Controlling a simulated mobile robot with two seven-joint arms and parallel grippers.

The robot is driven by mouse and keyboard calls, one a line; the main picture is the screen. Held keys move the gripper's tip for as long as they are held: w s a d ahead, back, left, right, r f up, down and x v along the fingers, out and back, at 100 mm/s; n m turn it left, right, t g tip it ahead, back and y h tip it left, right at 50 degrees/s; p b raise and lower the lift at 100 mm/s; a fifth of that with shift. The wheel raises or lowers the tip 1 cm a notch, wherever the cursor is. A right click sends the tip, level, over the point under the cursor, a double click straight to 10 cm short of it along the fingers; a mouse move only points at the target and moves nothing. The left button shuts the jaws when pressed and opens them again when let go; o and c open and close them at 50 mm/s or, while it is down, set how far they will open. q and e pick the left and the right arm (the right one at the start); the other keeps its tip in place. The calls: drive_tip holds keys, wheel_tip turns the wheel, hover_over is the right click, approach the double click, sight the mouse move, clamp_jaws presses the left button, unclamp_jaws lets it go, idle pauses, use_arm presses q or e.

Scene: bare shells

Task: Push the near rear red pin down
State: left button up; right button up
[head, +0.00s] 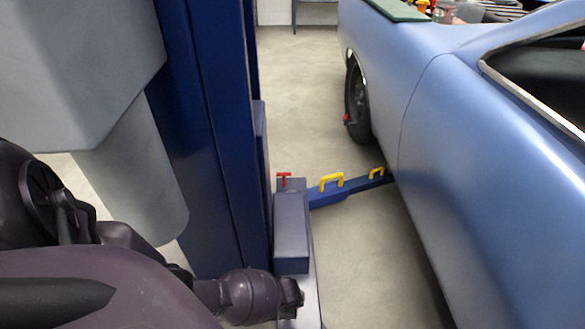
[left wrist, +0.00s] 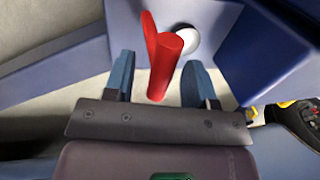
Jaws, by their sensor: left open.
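The red pin (head: 284,178) has a T-shaped top and stands upright on the blue-grey block at the inner end of a lift arm (head: 328,195). In the left wrist view the red pin (left wrist: 165,72) shows large, beside a round white disc (left wrist: 187,40) on the blue surface. My left gripper (left wrist: 158,62) is open, its two fingers on either side of the pin in the picture. I cannot tell whether they touch it. In the head view my left arm comes in from the lower left, but its fingers do not show clearly. My right gripper is in neither view.
A dark blue lift column (head: 205,130) stands left of the pin. A blue car (head: 480,150) fills the right side. Yellow handles (head: 331,181) sit on the lift arm. A small red part (head: 347,119) shows by the car's wheel (head: 358,100). Bare floor (head: 300,80) lies between.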

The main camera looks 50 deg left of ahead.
use_arm(q)
drive_tip(key=shift+w+f, duration=0.15)
drive_tip(key=shift+f, duration=0.35)
drive_tip(key=shift+c, duration=0.5)
clamp_jaws()
